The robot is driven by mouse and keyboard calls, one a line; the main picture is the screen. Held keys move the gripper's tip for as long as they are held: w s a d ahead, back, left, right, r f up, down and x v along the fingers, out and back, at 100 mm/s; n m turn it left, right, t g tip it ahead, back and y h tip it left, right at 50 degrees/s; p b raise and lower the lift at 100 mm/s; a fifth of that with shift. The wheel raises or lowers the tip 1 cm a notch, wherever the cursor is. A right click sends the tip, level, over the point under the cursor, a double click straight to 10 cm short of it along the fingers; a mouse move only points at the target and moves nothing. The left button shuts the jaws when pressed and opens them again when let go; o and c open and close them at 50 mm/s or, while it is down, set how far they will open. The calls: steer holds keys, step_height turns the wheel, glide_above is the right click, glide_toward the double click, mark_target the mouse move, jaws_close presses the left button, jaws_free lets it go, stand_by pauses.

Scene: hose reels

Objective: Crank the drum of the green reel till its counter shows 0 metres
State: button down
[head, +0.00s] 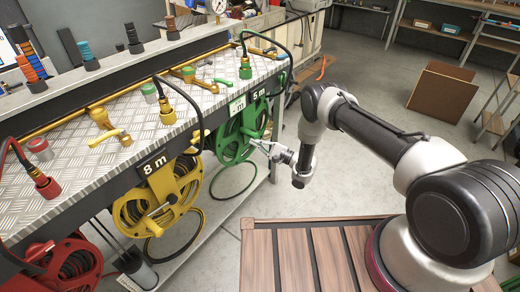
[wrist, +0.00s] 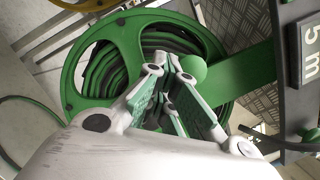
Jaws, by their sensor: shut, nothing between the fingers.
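The green reel (head: 232,150) hangs under the bench's front edge, with dark green hose on its drum. In the wrist view the green reel's rim (wrist: 72,75) fills the middle. The dark counter plate (head: 258,94) reads 5 m; it is sideways at the right of the wrist view (wrist: 311,48). My gripper (head: 258,146) is in front of the reel, its fingers (wrist: 169,84) pointing at the drum. It is shut and empty. A round green knob (wrist: 194,68) sits just beside the right fingertip; I cannot tell whether they touch.
Taps and hose fittings stand on the metal bench top (head: 110,110). Floor to the right is partly clear.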

steer(key=shift+w+d+r+m+t, duration=0.4)
steer(key=shift+w+r+m, duration=0.2)
steer(key=shift+m, duration=0.65)
steer(key=shift+w+d+r+m+t, duration=0.45)
steer(key=shift+r+m, duration=0.3)
steer(key=shift+m, duration=0.45)
steer(key=shift+w+d+r+m+t, duration=0.35)
steer(key=shift+w+r+m, duration=0.3)
steer(key=shift+m, duration=0.6)
steer(key=shift+w+d+h, duration=0.1)
steer(key=shift+h, duration=0.2)
